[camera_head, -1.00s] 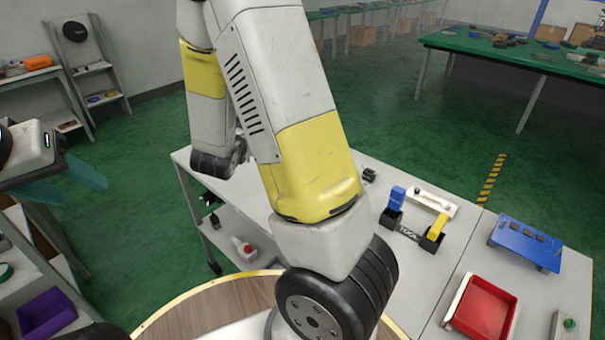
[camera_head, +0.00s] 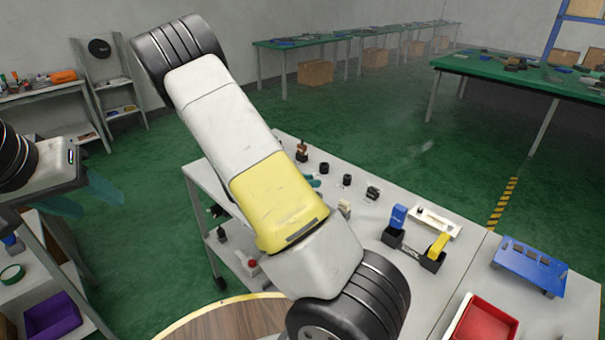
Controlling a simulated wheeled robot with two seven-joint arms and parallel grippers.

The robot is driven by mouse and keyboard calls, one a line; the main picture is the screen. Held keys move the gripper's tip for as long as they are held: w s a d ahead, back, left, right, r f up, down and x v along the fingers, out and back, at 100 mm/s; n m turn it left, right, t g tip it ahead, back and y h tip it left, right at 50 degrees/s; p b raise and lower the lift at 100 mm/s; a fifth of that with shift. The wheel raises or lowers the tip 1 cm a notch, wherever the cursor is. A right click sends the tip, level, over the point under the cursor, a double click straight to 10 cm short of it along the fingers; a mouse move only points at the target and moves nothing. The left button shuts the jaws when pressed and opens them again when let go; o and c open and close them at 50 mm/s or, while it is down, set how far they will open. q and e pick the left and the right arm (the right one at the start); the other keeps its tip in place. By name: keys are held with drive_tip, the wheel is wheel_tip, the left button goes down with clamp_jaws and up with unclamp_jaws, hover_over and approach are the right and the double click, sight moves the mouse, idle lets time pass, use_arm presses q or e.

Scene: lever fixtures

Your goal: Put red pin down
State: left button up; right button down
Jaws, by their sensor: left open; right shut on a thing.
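My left gripper (camera_head: 92,196) hangs at the left edge with its teal fingers apart and nothing between them, away from the table. My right arm rises from the bottom middle and covers much of the table's left part. Only a teal bit of my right gripper (camera_head: 313,182) shows beside the yellow arm link, over the back of the table near some small dark parts. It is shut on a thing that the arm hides. I cannot make out the red pin in this view.
The grey table (camera_head: 465,262) holds a black fixture (camera_head: 412,252) with a blue lever (camera_head: 398,216) and a yellow lever (camera_head: 438,245). Small black parts (camera_head: 347,180) stand along its back. A blue plate (camera_head: 529,265) and a red tray (camera_head: 485,322) are to the right.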

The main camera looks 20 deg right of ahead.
drive_tip(key=shift+w+a+f+x, duration=0.15)
drive_tip(key=shift+f+x, duration=0.05)
drive_tip(key=shift+x, duration=1.15)
drive_tip(key=shift+w+a+f+x, duration=0.1)
drive_tip(key=shift+w+f+x, duration=0.1)
drive_tip(key=shift+x, duration=1.15)
drive_tip(key=shift+w+a+f+x, duration=0.1)
drive_tip(key=shift+a+f+x, duration=0.1)
drive_tip(key=shift+x, duration=1.15)
drive_tip(key=shift+f, duration=0.1)
drive_tip(key=c, duration=1.2)
unclamp_jaws()
